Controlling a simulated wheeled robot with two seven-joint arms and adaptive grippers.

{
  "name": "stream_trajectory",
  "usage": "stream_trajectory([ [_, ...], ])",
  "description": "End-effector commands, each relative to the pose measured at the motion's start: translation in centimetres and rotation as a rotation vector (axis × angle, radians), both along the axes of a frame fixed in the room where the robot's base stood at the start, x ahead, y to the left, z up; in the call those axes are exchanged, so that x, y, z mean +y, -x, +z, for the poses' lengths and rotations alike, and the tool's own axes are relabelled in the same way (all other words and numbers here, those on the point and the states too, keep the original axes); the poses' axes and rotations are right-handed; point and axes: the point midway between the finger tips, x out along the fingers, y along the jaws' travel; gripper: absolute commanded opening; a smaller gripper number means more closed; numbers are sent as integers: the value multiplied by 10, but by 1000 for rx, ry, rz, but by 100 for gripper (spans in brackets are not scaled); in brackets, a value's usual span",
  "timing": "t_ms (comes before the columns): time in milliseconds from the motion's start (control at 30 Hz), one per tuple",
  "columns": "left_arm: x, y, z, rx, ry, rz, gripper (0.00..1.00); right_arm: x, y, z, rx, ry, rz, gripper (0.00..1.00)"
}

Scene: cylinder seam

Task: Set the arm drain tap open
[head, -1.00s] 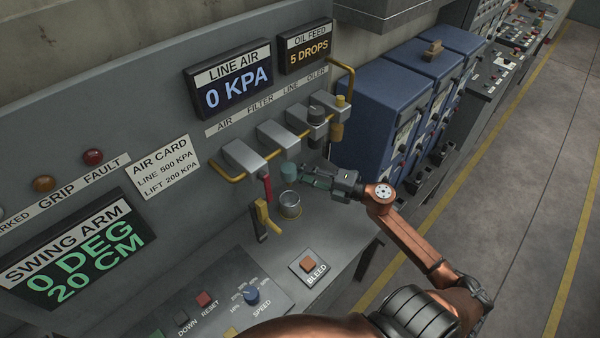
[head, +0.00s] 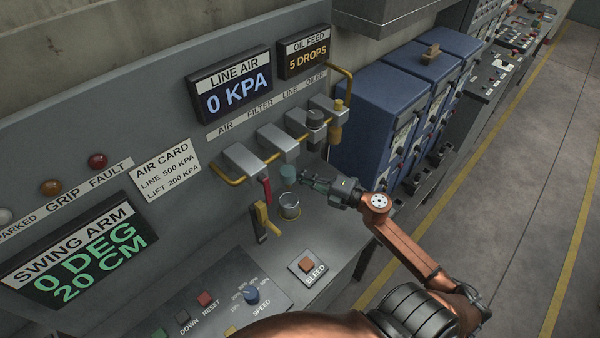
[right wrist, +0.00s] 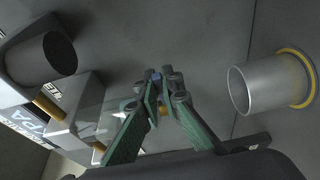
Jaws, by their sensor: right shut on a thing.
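My right gripper (head: 306,180) is beside a teal cylinder (head: 288,174) on the filter row. In the right wrist view its green fingers (right wrist: 158,84) are nearly together on a small bluish thing (right wrist: 156,76), mostly hidden by the fingertips. I cannot tell whether this is the drain tap. A metal cup (head: 289,207) stands on the bench below, and shows at the right of the wrist view (right wrist: 262,86). To its left are a yellow handle (head: 265,217) and a red lever (head: 266,190). No tap label is readable. My left gripper is not in view.
The line air display (head: 231,92) reads 0 KPA and the oil feed display (head: 305,50) 5 DROPS. A bleed button (head: 306,265) and a speed knob (head: 252,297) are on the bench.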

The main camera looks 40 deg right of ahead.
Motion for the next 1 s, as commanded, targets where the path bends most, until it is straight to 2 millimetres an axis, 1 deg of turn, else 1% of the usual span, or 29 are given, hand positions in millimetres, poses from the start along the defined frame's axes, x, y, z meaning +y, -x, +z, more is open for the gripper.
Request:
stream_trajectory([
  [33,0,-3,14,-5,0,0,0,1,3,5,3,-5,-32,0],
  [200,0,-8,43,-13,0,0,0,2,10,6,4,-7,-169,0],
  [300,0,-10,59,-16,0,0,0,3,14,6,3,-9,-262,0],
  [433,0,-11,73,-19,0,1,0,5,19,4,4,-10,-386,0],
  [500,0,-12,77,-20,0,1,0,7,21,3,3,-10,-450,0],
  [633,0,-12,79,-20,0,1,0,9,25,1,2,-9,-560,0],
  [800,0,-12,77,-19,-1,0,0,12,29,-2,3,-9,-676,0],
  [1000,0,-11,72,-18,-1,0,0,15,32,-2,2,-5,-768,0],
])
